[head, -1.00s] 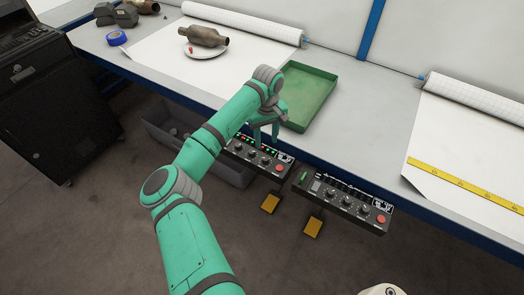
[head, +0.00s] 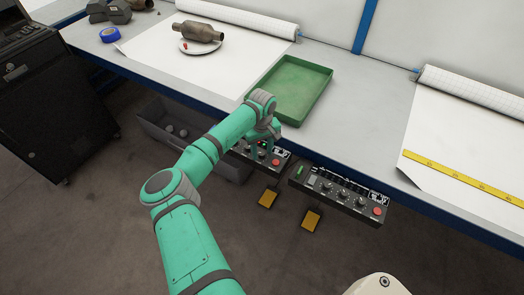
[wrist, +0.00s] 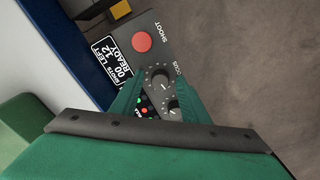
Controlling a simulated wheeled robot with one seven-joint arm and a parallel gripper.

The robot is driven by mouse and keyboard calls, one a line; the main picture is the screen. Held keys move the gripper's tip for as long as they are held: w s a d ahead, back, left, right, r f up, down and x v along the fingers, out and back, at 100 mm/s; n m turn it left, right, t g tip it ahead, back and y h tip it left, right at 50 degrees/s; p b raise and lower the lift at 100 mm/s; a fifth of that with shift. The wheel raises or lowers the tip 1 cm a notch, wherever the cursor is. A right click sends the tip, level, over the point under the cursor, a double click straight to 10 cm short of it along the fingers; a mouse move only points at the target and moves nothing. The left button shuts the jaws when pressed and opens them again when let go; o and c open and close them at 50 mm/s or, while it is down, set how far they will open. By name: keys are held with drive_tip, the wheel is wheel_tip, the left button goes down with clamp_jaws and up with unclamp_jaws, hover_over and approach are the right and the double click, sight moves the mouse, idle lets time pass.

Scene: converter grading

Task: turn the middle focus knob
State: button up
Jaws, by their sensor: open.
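The left control panel (head: 270,164) hangs at the table's front edge, with a row of black knobs and a red button. In the wrist view, one black knob (wrist: 160,75) beside the red SHOOT button (wrist: 142,41) shows whole. A second knob (wrist: 173,105), further from the button, is partly hidden by my gripper. "FOCUS" lettering runs beside them. My gripper (head: 268,146) is over this panel, open and empty. In the wrist view its fingers (wrist: 160,84) lie to either side of the knobs. I cannot tell their height above them or whether they touch.
A second panel (head: 340,197) with similar knobs and a red button stands to the right. Yellow pedals (head: 311,220) lie below. A green tray (head: 310,68) is on the table behind my gripper. A plate (head: 187,48) holds a converter (head: 199,31). A grey bin (head: 160,122) is below the table.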

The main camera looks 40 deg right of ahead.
clamp_jaws()
drive_tip(key=shift+s+m, duration=0.1)
drive_tip(key=shift+m, duration=0.2)
drive_tip(key=shift+f+m, duration=0.1)
drive_tip(key=shift+m, duration=0.9)
drive_tip(key=m, duration=0.6)
drive_tip(key=shift+m, duration=0.4)
drive_tip(key=m, duration=0.5)
drive_tip(key=shift+m, duration=2.5)
